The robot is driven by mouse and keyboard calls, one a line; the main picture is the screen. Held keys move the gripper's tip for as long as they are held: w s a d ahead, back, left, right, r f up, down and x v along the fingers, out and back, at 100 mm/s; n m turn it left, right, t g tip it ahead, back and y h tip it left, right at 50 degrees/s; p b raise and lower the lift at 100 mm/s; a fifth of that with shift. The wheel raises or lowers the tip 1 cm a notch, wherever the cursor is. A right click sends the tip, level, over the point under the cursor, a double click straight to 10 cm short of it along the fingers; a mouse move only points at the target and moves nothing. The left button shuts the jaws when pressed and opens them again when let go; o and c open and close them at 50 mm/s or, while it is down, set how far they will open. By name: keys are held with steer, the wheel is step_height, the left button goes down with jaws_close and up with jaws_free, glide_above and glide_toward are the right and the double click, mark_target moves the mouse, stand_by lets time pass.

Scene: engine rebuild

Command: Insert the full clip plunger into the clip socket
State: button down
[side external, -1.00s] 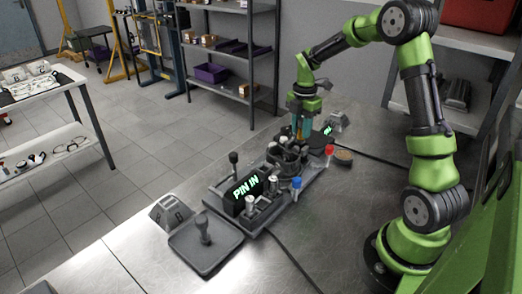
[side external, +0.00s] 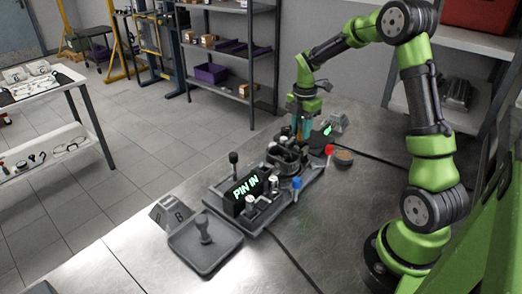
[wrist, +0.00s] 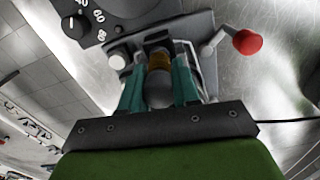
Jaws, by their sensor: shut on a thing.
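My gripper (side external: 302,127) points down over the far end of the grey fixture (side external: 262,205). In the wrist view its two teal fingers (wrist: 160,55) are closed on a piece with a grey rounded part and an orange-brown band, which I take to be the clip plunger (wrist: 158,88). The plunger's lower end is hidden, so I cannot tell whether it is in the socket or above it. The clip socket cannot be made out under the fingers. A dark round holder (side external: 284,156) stands close by on the fixture.
A display reading "PIN IN" (side external: 246,190), a black-knobbed lever (side external: 233,160), a blue knob (side external: 297,183) and a red knob (side external: 329,149) stand around the work. The red knob also shows in the wrist view (wrist: 247,42). A grey tray (side external: 222,258) holds a peg-like part. Bare table lies at right.

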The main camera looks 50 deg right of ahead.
steer(key=shift+f, duration=0.95)
stand_by(0.5)
steer(key=c, duration=0.7)
jaws_free()
steer(key=shift+c, duration=0.2)
steer(key=shift+o, duration=0.4)
steer(key=o, duration=0.3)
steer(key=shift+r, duration=0.1)
steer(key=shift+r, duration=3.5)
